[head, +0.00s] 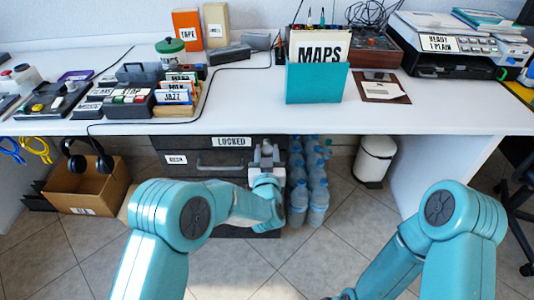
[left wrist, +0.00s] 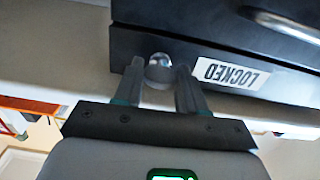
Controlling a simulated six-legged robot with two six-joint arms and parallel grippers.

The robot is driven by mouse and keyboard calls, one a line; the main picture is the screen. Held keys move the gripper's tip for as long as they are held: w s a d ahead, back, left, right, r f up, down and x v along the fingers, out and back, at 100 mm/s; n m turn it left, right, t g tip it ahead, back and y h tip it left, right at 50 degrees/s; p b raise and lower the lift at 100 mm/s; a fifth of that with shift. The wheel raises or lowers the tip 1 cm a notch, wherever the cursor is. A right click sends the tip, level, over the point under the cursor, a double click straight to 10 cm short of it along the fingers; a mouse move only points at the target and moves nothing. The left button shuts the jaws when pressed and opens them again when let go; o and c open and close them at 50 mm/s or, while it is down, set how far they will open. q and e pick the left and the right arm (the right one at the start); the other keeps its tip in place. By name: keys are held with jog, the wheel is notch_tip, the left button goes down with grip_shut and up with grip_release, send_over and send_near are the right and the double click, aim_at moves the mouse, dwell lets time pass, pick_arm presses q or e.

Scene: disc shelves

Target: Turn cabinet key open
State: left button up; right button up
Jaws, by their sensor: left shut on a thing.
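The dark cabinet (head: 175,142) stands under the desk, with a white "LOCKED" label (head: 231,141) at its top edge. The label also shows upside down in the left wrist view (left wrist: 231,73). My left gripper (head: 266,150) is at the cabinet's upper right front. In the left wrist view, the left gripper (left wrist: 158,80) has its two fingers on either side of a round, shiny silver key head (left wrist: 159,66) at the cabinet's edge, and is shut on it. The gripper hides the key in the head view. My right arm reaches down at the right, its gripper out of view.
Water bottles (head: 308,185) stand close to the cabinet's right, with a white bin (head: 374,160) beyond. A cardboard box (head: 90,195) with headphones (head: 88,157) is at the left. The desk top (head: 250,110) overhangs the cabinet. Tiled floor in front is mostly clear.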

pick_arm(q)
jog(key=shift+f+n+b, duration=0.15)
jog(key=shift+n+b, duration=0.25)
jog(key=shift+b, duration=0.15)
jog(key=n+b, duration=0.7)
jog(key=b, duration=0.1)
jog(key=shift+f, duration=0.1)
jog(key=n+b, duration=0.4)
jog(key=shift+n+b, duration=0.3)
jog(key=shift+r+n+b, duration=0.25)
jog(key=shift+n+b, duration=0.1)
jog(key=shift+n, duration=2.25)
pick_arm(e)
jog(key=w+d+f+t, duration=0.1)
jog(key=w+f, duration=0.2)
jog(key=f, duration=0.4)
jog(key=w+d+f+t, duration=0.1)
jog(key=w+f, duration=0.2)
jog(key=f, duration=0.4)
jog(key=shift+m+h, duration=0.3)
jog(key=shift+w+d, duration=0.1)
pick_arm(q)
jog(key=o, duration=1.1)
jog(key=shift+c, duration=0.2)
